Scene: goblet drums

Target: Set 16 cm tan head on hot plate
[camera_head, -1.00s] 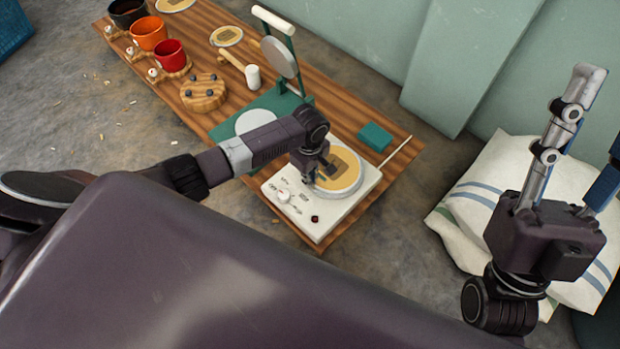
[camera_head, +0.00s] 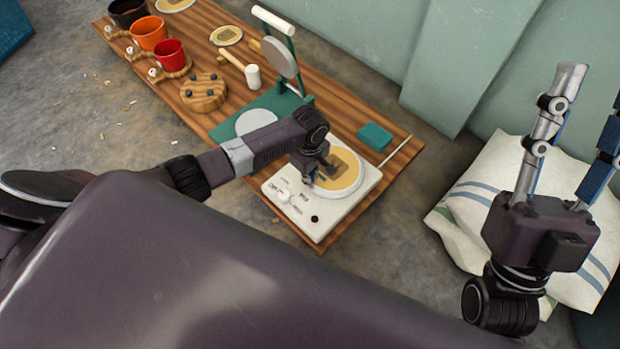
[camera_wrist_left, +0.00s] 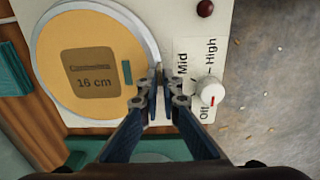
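The hot plate (camera_head: 349,214) is a white box at the near end of the wooden board. The tan head (camera_head: 349,182), a round disc in a pale ring, lies flat on its round plate. In the left wrist view the head (camera_wrist_left: 92,30) reads "16 cm" and has a small teal tab (camera_wrist_left: 127,72). My left gripper (camera_head: 315,182) is over the head's edge. In the left wrist view its fingers (camera_wrist_left: 161,78) are nearly together beside the tab, with nothing visible between them. The knob (camera_wrist_left: 212,92) has its red mark towards "Off". My right gripper (camera_head: 580,100) is open and empty.
A green stand (camera_head: 289,105) with a grey disc is behind my left arm. A teal block (camera_head: 375,136) lies beside the hot plate. Several cups, a mallet (camera_head: 252,76) and a round wooden block (camera_head: 203,92) occupy the far board. White cushions (camera_head: 470,200) lie at right.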

